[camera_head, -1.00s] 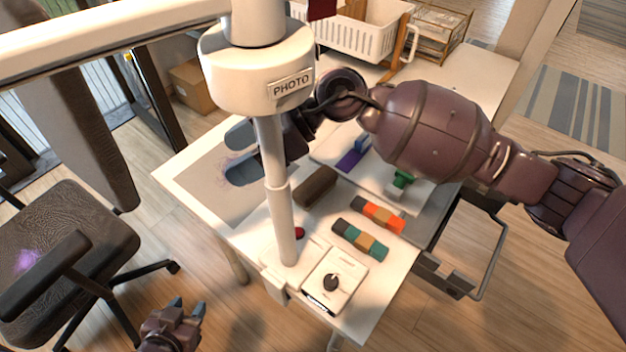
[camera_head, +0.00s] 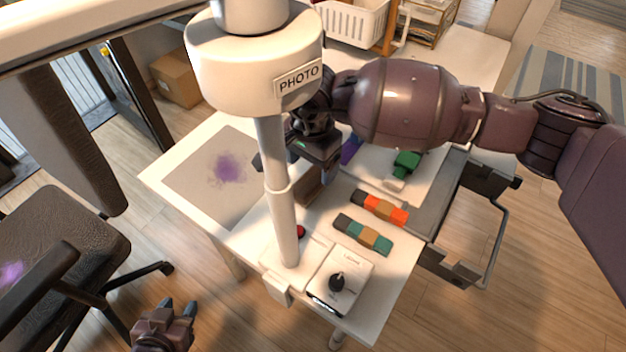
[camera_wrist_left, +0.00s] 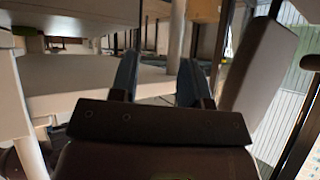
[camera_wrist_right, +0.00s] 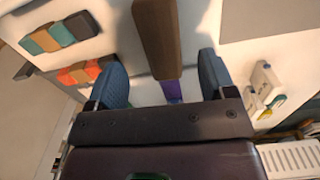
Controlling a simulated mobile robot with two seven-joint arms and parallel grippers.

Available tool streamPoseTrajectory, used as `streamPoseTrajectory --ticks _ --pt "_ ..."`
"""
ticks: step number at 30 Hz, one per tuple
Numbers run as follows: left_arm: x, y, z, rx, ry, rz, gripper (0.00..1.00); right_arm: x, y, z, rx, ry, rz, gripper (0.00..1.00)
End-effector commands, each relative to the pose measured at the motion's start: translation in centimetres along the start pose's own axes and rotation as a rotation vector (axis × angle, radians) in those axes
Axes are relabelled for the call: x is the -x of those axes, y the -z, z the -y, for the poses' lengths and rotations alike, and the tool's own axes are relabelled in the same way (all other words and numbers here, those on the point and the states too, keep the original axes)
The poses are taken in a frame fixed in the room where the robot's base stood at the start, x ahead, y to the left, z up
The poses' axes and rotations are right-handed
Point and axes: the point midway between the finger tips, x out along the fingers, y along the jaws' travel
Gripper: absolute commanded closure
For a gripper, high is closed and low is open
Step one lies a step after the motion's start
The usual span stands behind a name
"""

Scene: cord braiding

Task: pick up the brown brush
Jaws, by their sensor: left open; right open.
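The brown brush (camera_head: 309,188), a dark brown oblong block, lies on the white table just right of the pole, partly hidden by my right gripper. In the right wrist view the brush (camera_wrist_right: 157,35) extends from the top edge down to between the fingertips. My right gripper (camera_head: 295,168) is open and over the brush's far end; its fingers (camera_wrist_right: 162,72) are on either side of the brush, with gaps showing. I cannot tell the height left between them. My left gripper (camera_head: 178,306) is open and empty, low beside the table at the lower left.
The white PHOTO pole (camera_head: 277,200) stands close to my right gripper. Two striped blocks, orange (camera_head: 380,208) and teal (camera_head: 363,235), lie right of the brush. A box with a black knob (camera_head: 337,282) is at the front. The grey mat (camera_head: 205,190) is clear.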

Motion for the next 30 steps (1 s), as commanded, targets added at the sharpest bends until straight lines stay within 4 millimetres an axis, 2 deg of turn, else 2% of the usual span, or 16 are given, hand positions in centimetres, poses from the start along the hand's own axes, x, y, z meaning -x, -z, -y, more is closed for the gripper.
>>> streamPoseTrajectory --ticks 1,10,19,27,28,30 --pt "-0.1 -0.3 -0.1 0.002 -0.001 0.005 0.57 -1.1 -0.1 -0.1 -0.001 -0.004 0.005 0.23" --pt "-0.3 -0.4 -0.1 -0.002 -0.003 0.005 0.57 -3.0 0.1 0.0 -0.003 0.0 0.004 0.23" --pt "-0.7 -1.2 0.2 -0.018 -0.005 0.018 0.57 -6.9 0.6 0.1 -0.002 -0.002 0.006 0.23" --pt "-0.8 -0.3 0.2 -0.02 -0.006 -0.001 0.57 -7.1 0.7 0.1 -0.001 0.002 0.002 0.23" --pt "-0.8 -0.2 0.2 -0.02 -0.006 -0.002 0.57 -7.1 0.7 0.1 -0.001 0.002 0.002 0.25" --pt "-0.8 -0.1 0.2 -0.018 -0.006 -0.004 0.57 -7.1 0.7 0.1 -0.001 0.002 0.002 0.36"
